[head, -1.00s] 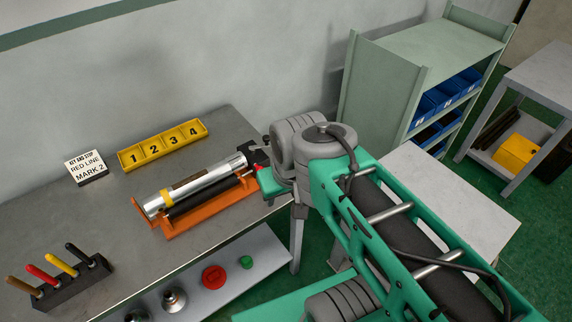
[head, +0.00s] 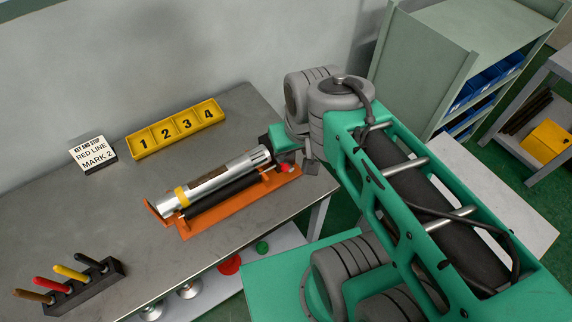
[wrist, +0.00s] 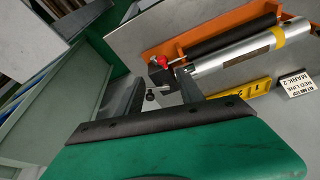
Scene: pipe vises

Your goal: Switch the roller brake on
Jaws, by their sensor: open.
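An orange roller stand (head: 240,209) on the grey bench carries a silver cylinder (head: 215,179) with a yellow band and a dark roller beside it. A red knob (head: 287,168) is at the stand's right end; it also shows in the wrist view (wrist: 164,61) beside a dark block (wrist: 160,77). A small black ball-ended lever (wrist: 151,96) sticks out there. My gripper (wrist: 163,92) is open, its fingers pointing at this end, with the lever between them in the picture. Contact cannot be told. In the head view my wrist partly hides this end.
A yellow tray numbered 1 to 4 (head: 178,129) and a sign (head: 93,154) stand behind the roller. A rack of coloured-handled tools (head: 78,285) is at front left. A green shelf unit (head: 440,60) stands at right. Red and green buttons sit below the bench edge.

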